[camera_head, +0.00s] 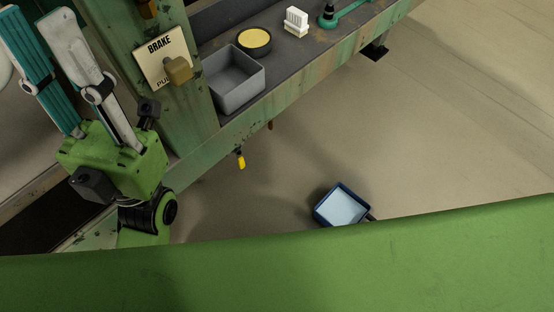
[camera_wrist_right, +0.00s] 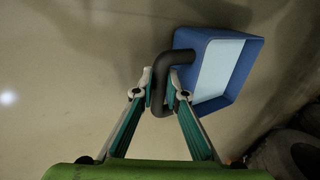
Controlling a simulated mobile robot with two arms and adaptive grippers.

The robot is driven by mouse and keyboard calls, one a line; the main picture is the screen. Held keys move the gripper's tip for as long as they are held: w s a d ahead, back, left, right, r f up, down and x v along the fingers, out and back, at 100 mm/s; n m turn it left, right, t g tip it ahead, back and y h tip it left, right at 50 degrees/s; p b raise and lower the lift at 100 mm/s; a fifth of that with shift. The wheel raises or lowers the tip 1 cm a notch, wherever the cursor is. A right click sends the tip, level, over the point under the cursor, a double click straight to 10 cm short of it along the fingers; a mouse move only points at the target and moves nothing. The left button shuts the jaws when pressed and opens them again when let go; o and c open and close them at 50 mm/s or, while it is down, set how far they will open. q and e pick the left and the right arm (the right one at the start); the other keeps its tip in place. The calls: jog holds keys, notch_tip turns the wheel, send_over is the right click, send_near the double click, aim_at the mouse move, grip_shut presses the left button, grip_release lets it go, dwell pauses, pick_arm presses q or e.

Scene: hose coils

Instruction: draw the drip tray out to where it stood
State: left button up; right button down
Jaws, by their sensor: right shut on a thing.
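The drip tray (camera_head: 341,205) is a small square blue tray with a pale inside, over the floor at lower centre in the head view; I cannot tell whether it touches the floor. In the right wrist view the tray (camera_wrist_right: 236,95) is at upper right, with a dark bent handle (camera_wrist_right: 160,72) on its left side. My right gripper (camera_wrist_right: 164,95) is shut on this handle; the green body hides it in the head view. My left gripper (camera_head: 40,14) points up at the left edge, its fingers apart with nothing visible between them.
A rusty green bench (camera_head: 300,82) runs along the top with a grey bin (camera_head: 240,98), a yellow-topped round tin (camera_head: 254,41), and a white brush (camera_head: 296,20). A brake sign (camera_head: 158,50) is on the green post. A yellow-tipped piece (camera_head: 240,160) hangs under the bench. Floor at right is clear.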

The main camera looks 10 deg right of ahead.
jog(key=shift+s+d, duration=0.25)
jog(key=c, duration=2)
grip_release()
jog(key=shift+o, duration=0.2)
jog(key=shift+r, duration=0.1)
